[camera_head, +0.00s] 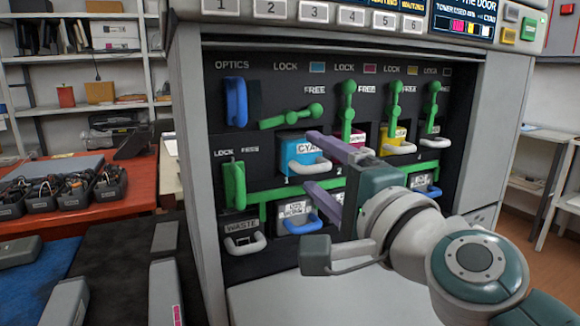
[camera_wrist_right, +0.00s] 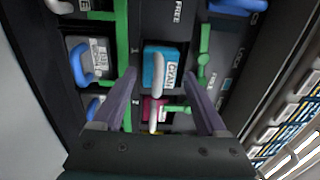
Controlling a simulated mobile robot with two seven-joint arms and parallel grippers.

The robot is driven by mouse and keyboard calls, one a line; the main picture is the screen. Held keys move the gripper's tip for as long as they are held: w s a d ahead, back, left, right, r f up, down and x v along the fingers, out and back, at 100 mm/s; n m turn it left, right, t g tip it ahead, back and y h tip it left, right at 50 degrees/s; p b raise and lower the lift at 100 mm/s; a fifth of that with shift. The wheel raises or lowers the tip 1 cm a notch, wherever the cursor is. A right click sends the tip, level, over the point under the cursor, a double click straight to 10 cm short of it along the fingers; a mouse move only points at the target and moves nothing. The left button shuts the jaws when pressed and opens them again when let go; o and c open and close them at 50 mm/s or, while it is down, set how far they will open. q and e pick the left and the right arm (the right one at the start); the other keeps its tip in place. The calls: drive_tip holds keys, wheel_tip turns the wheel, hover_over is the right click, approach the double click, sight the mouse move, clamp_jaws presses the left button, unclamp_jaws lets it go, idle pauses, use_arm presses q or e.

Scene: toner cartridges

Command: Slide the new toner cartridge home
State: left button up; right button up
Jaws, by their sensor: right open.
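The cyan cartridge (camera_head: 290,148) sits in the leftmost colour slot of the open printer, its front and pale looped handle (camera_head: 308,165) facing out. Its green lever (camera_head: 290,117) lies nearly level, while the other colour levers stand upright. My right gripper (camera_head: 298,166) is open in front of it, with one purple finger above the other. In the right wrist view, the cyan cartridge (camera_wrist_right: 158,62) and its handle (camera_wrist_right: 155,95) show between the two spread fingers (camera_wrist_right: 158,76). I cannot tell whether the fingers touch anything. My left gripper is not in view.
A magenta cartridge (camera_wrist_right: 150,108) and a yellow cartridge (camera_head: 398,141) sit beside the cyan one. A blue optics handle (camera_head: 236,101) is at upper left. A red table (camera_head: 140,190) stands left.

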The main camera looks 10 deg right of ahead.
drive_tip(key=shift+p+v, duration=0.35)
drive_tip(key=shift+v, duration=3.05)
